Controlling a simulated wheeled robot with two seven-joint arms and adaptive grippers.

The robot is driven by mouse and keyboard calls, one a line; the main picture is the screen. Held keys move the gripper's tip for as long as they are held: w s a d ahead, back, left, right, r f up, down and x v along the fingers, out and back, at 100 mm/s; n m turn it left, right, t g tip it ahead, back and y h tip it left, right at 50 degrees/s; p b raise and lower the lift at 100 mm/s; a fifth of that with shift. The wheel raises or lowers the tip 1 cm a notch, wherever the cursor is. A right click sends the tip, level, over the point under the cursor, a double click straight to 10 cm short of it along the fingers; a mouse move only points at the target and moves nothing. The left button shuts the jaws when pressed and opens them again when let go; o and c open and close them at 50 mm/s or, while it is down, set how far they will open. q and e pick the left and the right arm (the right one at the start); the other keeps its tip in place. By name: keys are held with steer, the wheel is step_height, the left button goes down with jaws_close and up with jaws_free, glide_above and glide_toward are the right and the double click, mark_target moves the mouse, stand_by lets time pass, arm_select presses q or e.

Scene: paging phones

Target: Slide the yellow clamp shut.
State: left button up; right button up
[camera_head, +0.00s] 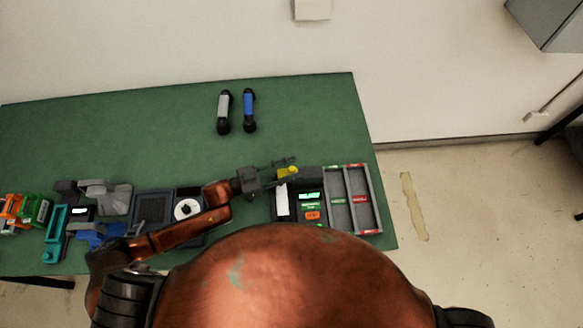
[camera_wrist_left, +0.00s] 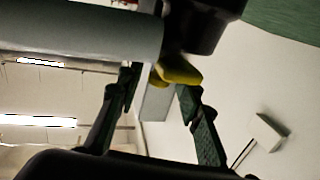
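The yellow clamp (camera_head: 287,171) sits at the back of a dark device with a white strip (camera_head: 282,203) and a lit green display (camera_head: 309,196). It also shows in the left wrist view (camera_wrist_left: 181,70), just beyond the fingertips. My left gripper (camera_head: 291,168) reaches in from the left with its fingers apart, one on each side of the clamp in the picture. In the left wrist view its fingers (camera_wrist_left: 160,88) are spread with a gap between them. I cannot tell whether either finger touches the clamp. My right gripper is not in view.
A grey tray (camera_head: 371,200) with compartments stands right of the device, near the green table's (camera_head: 160,115) right edge. A grey handset (camera_head: 223,112) and a blue handset (camera_head: 249,110) lie behind. A disc (camera_head: 187,209) and a teal frame (camera_head: 55,234) are left. The back left is clear.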

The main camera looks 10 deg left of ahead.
arm_select(q)
steer(key=shift+d, duration=0.15)
steer(key=v, duration=1.2)
stand_by(0.4)
